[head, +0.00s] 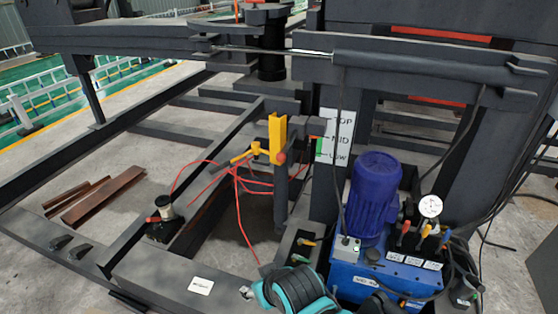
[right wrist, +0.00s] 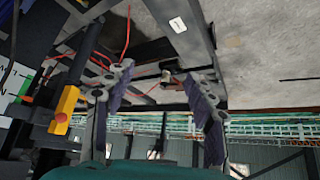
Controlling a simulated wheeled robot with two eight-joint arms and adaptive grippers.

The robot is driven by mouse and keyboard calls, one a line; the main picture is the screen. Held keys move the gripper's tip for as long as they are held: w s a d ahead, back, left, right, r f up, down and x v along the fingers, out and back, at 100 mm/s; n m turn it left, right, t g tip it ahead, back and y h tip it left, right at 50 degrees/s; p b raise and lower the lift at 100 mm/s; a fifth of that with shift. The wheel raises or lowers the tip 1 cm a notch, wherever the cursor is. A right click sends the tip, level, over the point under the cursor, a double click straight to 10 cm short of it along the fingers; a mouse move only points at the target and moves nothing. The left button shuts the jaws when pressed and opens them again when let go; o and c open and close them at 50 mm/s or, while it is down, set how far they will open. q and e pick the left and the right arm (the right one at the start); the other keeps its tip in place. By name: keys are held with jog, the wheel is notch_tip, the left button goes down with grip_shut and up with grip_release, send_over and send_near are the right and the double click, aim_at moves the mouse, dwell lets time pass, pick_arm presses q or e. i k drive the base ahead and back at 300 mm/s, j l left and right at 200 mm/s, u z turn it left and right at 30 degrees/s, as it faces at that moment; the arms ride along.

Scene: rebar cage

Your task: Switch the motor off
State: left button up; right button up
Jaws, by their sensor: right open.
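The blue motor (head: 374,200) stands upright on the blue hydraulic unit (head: 350,281) at the lower right of the head view. A small grey switch box (head: 346,250) with a green button is at the motor's lower left. Its lettering is too small to read. My right gripper (right wrist: 157,80) is open and empty in the right wrist view, its two fingers well apart. The switch box cannot be made out between them. In the head view a teal and black part of my arm shows at the bottom, left of the unit, without fingertips. My left gripper is not in view.
A yellow post (head: 277,138) with a red knob stands left of the sign reading TOP, MID, LOW (head: 335,135). Red cables hang beside it. Several coloured levers and a gauge (head: 430,206) are right of the motor. Heavy dark steel beams (head: 130,225) frame the floor.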

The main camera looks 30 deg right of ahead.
aim_at(344, 242)
jog(key=l+z, duration=0.1)
jog(key=z, duration=0.3)
jog(key=l+z, duration=0.1)
jog(key=z, duration=0.75)
jog(key=i+l+z, duration=0.1)
jog(key=z, duration=0.3)
